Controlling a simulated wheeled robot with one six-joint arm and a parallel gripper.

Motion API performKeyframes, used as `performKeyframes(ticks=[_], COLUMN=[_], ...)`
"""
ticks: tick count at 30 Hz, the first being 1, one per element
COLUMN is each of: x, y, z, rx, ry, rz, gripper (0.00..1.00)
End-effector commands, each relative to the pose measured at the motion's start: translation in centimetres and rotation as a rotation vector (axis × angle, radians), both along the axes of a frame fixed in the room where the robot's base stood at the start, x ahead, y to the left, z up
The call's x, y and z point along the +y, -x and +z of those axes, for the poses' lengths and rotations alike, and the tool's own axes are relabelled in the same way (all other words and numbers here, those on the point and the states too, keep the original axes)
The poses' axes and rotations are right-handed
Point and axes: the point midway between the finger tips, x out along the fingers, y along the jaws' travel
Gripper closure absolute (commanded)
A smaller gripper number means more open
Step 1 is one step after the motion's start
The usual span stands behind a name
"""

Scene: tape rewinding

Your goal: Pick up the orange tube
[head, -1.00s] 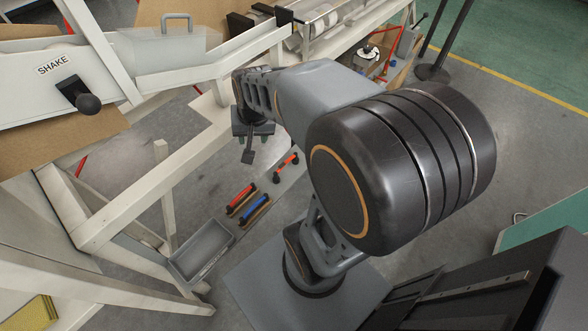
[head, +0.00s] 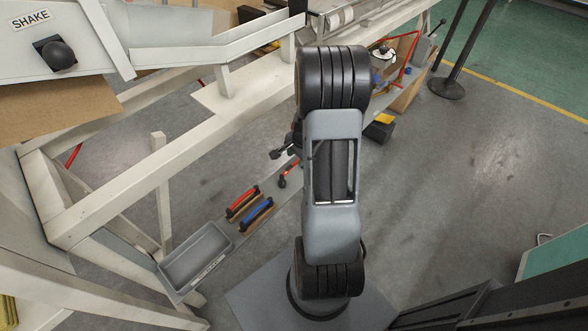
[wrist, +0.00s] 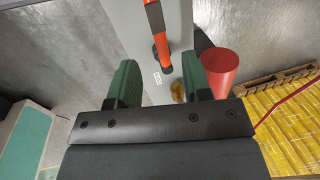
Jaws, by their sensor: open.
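The orange tube (wrist: 155,25) has a black end and lies on a light grey surface at the top middle of the wrist view, ahead of my gripper and running out of frame. In the head view an orange-red tube (head: 286,177) lies left of my arm, partly hidden behind it. My gripper (wrist: 160,82) shows two green fingers spread apart in the wrist view. The near end of the tube appears in line with the gap between them, and nothing is held. In the head view my arm hides most of the gripper.
A red tube (head: 243,201) and a blue tube (head: 257,214) lie on wooden holders, with a grey tray (head: 196,259) nearby. White frame beams (head: 150,170) stand at left. A red cylinder (wrist: 220,68) stands right of the fingers, near yellow slats (wrist: 290,120).

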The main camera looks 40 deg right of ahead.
Motion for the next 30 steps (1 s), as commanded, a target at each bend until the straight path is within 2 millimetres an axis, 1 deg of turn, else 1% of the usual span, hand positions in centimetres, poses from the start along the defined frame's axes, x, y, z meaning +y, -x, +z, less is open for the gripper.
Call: performKeyframes(ticks=[1,7,15,18,21,28,30], x=[0.0,0.0,0.0,0.0,0.0,0.0,0.0], y=[-0.1,-0.3,-1.1,-1.2,-1.3,-1.3,-1.3], z=[-0.5,-1.5,-5.0,-5.7,-6.0,-6.0,-6.0], rx=[0.001,0.001,0.002,0.001,0.001,0.001,0.001], ry=[0.0,0.001,0.0,0.001,0.001,0.001,0.001], rz=[0.001,0.002,0.003,0.001,0.001,0.002,0.002], gripper=[0.55,0.55,0.55,0.55,0.55,0.55,0.62])
